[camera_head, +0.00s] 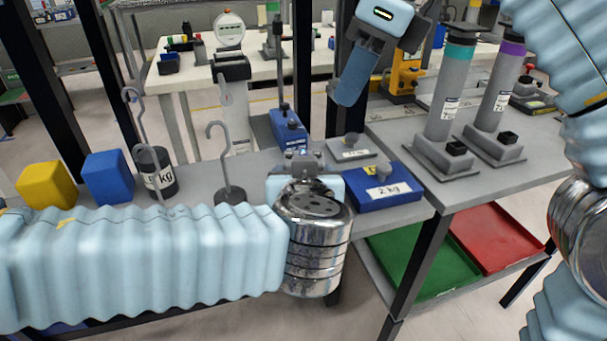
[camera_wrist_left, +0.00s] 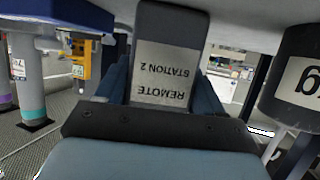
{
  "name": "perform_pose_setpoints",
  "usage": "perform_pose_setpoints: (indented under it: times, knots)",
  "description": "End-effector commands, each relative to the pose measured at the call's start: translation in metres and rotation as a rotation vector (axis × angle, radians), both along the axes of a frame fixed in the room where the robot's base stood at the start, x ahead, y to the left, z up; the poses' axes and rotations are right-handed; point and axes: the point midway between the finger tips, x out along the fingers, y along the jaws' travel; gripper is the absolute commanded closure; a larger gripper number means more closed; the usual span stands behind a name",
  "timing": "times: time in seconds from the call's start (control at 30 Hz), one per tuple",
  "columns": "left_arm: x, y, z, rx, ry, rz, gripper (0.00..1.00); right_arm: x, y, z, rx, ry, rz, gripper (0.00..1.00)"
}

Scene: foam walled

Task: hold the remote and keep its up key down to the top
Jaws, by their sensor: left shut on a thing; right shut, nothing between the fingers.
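The remote (camera_wrist_left: 165,75) is a dark grey block with a label reading "REMOTE STATION 2", upside down in the left wrist view. My left gripper (camera_wrist_left: 163,98) is shut on it, with a blue finger on either side. In the head view my left wrist hides most of this grip, and I cannot make out the remote's keys. My right gripper (camera_head: 346,95) hangs up and to the right of my left wrist, fingers together, empty and pointing down. Two grey columns stand on the right bench, one with a teal band (camera_head: 446,90) and one with a purple band (camera_head: 500,85).
Hooked weights (camera_head: 155,172), a yellow block (camera_head: 46,186) and a blue block (camera_head: 107,177) stand left, behind my left arm. A blue 2 kg box (camera_head: 383,190) lies right of my left wrist. Green (camera_head: 420,265) and red (camera_head: 497,235) trays lie on the lower shelf.

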Motion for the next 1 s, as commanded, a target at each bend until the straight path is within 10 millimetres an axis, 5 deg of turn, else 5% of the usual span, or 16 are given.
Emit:
perform_pose_setpoints:
  times: [0.43,0.8,1.0]
  knots:
    - [0.000,0.000,0.000,0.000,-0.001,0.000,0.67,0.000,0.004,0.001,-0.025,-0.105,0.121,1.00]
    - [0.000,0.000,0.000,0.000,-0.001,0.000,0.67,0.005,0.025,0.012,-0.374,-0.736,0.915,1.00]
    - [0.000,0.000,0.000,0.000,-0.001,0.000,0.67,0.005,0.031,0.019,-0.579,-0.929,1.215,1.00]
